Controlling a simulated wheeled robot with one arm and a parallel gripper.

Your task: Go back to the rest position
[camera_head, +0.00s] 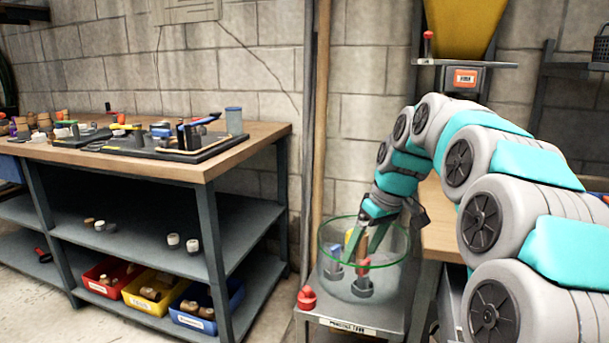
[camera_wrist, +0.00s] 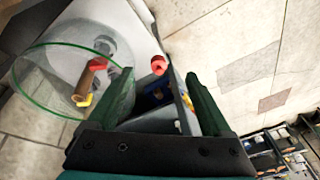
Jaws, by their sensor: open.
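The clear round container (camera_head: 322,248) has a green rim and stands on a grey stand. It also shows left of the fingers in the wrist view (camera_wrist: 28,82). The fingertips' exact height against the rim is unclear.
A red knob-like piece (camera_head: 307,298) sits at the stand's front left corner (camera_head: 345,327). A wooden workbench (camera_head: 225,155) with tools stands left, with red, yellow and blue bins (camera_head: 235,297) below. A yellow hopper (camera_head: 465,25) is behind my arm. Floor shows at lower left.

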